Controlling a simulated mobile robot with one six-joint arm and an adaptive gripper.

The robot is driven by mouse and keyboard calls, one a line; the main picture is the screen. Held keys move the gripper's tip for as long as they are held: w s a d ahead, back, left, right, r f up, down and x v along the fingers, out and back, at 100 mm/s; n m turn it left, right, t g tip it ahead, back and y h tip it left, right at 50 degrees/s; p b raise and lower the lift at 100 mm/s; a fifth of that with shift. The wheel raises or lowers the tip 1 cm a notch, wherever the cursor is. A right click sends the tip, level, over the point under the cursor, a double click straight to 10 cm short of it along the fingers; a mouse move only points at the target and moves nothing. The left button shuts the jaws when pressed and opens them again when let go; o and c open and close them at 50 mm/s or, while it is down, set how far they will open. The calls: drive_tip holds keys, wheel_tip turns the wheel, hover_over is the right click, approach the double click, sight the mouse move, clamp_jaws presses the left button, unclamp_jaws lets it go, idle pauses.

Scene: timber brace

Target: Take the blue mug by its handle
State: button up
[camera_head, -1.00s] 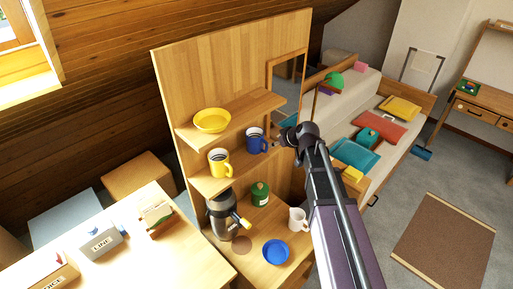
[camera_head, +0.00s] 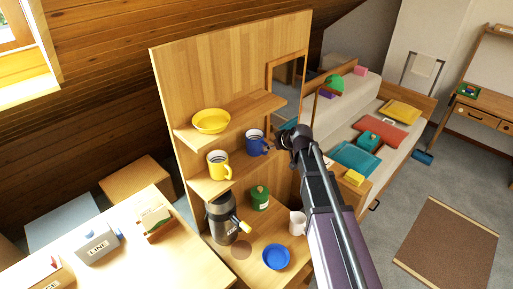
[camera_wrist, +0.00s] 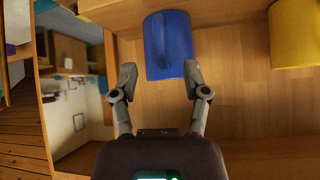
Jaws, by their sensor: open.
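The blue mug (camera_head: 256,142) stands on the middle shelf of the wooden shelf unit. It also shows in the wrist view (camera_wrist: 175,50), with its handle (camera_wrist: 160,40) facing the camera. My gripper (camera_head: 281,143) is just right of the mug in the head view. In the wrist view my gripper (camera_wrist: 158,80) is open, with one finger left of the mug and the other in front of its lower right part. Nothing is held between the fingers. I cannot tell whether a finger touches the mug.
A yellow mug (camera_head: 219,166) stands left of the blue mug on the same shelf. A yellow bowl (camera_head: 210,121) is on the shelf above. Below are a dark flask (camera_head: 222,222), a green jar (camera_head: 260,197), a white mug (camera_head: 297,223) and a blue bowl (camera_head: 276,256).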

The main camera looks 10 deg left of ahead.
sight(258, 145)
drive_tip(key=shift+b+x, duration=1.1)
drive_tip(key=shift+x, duration=0.75)
clamp_jaws()
